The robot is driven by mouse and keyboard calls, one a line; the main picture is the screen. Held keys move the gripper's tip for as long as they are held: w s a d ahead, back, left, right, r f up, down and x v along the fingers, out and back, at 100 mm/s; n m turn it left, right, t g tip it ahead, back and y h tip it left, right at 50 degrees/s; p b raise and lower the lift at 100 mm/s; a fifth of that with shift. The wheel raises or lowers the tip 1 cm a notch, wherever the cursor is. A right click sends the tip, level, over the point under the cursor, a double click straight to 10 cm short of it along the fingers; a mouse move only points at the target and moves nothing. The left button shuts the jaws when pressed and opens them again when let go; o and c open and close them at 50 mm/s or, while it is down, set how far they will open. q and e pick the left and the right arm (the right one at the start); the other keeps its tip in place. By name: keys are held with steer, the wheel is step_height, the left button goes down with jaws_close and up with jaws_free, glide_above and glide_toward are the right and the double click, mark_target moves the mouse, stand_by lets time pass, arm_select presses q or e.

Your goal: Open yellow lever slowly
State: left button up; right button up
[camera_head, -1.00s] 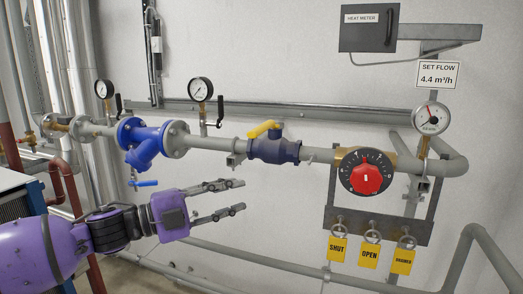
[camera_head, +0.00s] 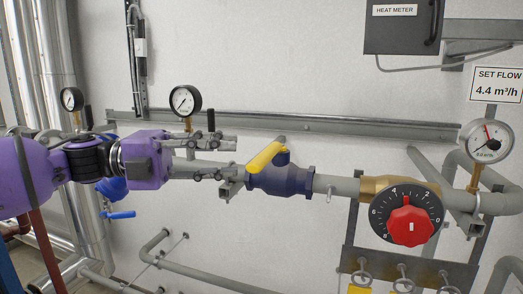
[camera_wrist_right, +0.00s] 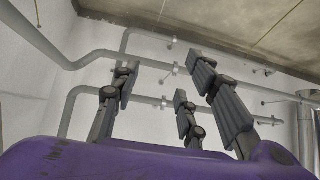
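The yellow lever (camera_head: 264,157) sits on top of the blue valve (camera_head: 279,177) in the grey horizontal pipe. The lever slants down to the left. My left gripper (camera_head: 234,159) is open and lies to the left of the lever, its fingers pointing right at about the lever's height. I see a gap between the fingertips and no thing held there. Whether a fingertip touches the lever I cannot tell. My right gripper (camera_wrist_right: 160,95) shows only in the right wrist view, its fingers spread and empty, with pipes and wall beyond.
A red dial (camera_head: 410,226) on a brass fitting is right of the valve. A pressure gauge (camera_head: 185,101) stands above my left gripper and another gauge (camera_head: 487,141) is far right. A small blue handle (camera_head: 119,215) is below left.

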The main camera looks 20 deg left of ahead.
mark_target(266, 152)
arm_select(q)
steer(key=b+x, duration=0.2)
steer(key=x, duration=0.1)
steer(key=s+b+x, duration=0.1)
steer(key=x, duration=0.1)
steer(key=shift+d+f, duration=0.25)
steer(key=shift+d, duration=0.15)
steer(key=shift+w+d+r+b, duration=0.1)
steer(key=shift+w+d+b, duration=0.45)
steer(key=shift+d+b, duration=0.2)
steer(key=shift+d+r, duration=0.1)
steer(key=shift+d, duration=0.15)
steer(key=shift+d+r, duration=0.1)
steer(key=shift+r, duration=0.1)
arm_select(e)
steer(key=s+d+f, duration=0.2)
steer(key=s+f, duration=0.1)
steer(key=f, duration=0.2)
steer(key=shift+s+g, duration=0.15)
steer(key=shift+g, duration=0.15)
arm_select(q)
steer(key=shift+c, duration=0.4)
arm_select(e)
steer(key=shift+s+d, duration=0.1)
steer(key=shift+s, duration=0.1)
arm_select(q)
jaws_close()
arm_select(e)
steer(key=shift+s+f, duration=0.1)
